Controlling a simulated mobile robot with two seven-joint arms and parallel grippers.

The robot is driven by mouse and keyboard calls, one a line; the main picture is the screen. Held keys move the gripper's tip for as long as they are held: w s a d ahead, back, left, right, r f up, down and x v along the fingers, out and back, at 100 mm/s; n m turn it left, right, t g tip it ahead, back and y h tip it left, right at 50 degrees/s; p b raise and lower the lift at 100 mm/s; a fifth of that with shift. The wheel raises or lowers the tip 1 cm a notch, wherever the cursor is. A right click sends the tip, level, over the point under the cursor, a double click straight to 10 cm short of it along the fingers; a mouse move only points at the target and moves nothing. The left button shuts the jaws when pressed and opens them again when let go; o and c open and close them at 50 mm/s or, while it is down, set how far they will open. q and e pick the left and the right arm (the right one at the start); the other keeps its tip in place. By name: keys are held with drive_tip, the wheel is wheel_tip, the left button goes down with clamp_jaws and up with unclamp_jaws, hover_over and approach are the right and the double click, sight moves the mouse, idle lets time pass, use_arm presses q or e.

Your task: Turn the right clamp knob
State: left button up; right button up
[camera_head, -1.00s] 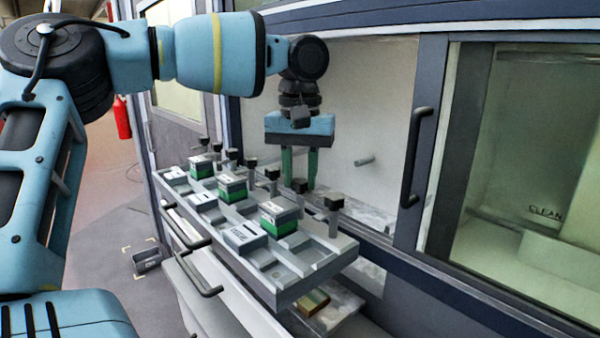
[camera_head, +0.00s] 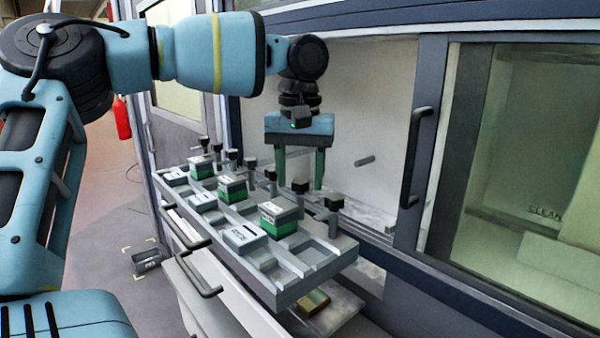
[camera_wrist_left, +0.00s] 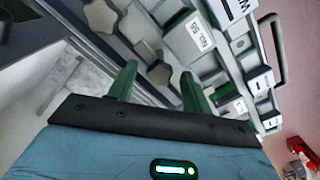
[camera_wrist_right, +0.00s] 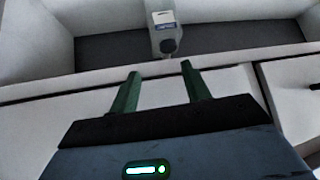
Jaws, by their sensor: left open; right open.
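Dark clamp knobs on short posts line the back edge of a grey compartment tray (camera_head: 292,292). The rightmost in the head view is one knob (camera_head: 334,201); another knob (camera_head: 300,186) stands just left of it. My left gripper (camera_head: 300,184) is open and points down at this second knob. In the left wrist view, a lobed knob (camera_wrist_left: 158,73) shows between the fingertips, with no clear contact, and another (camera_wrist_left: 102,16) lies beyond. I cannot tell for certain which one is the right clamp knob. My right gripper (camera_wrist_right: 158,68) is open and empty, seen only in its wrist view.
Green-and-white boxes (camera_head: 279,216) and a grey labelled block (camera_head: 243,237) sit in the tray. A cabinet wall with a vertical handle (camera_head: 416,157) stands close behind. A grey device with a black knob (camera_wrist_right: 168,46) is ahead of my right gripper.

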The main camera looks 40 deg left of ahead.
sight(300, 181)
use_arm(q)
drive_tip(key=shift+r+b, duration=0.35)
drive_tip(key=shift+r, duration=3.55)
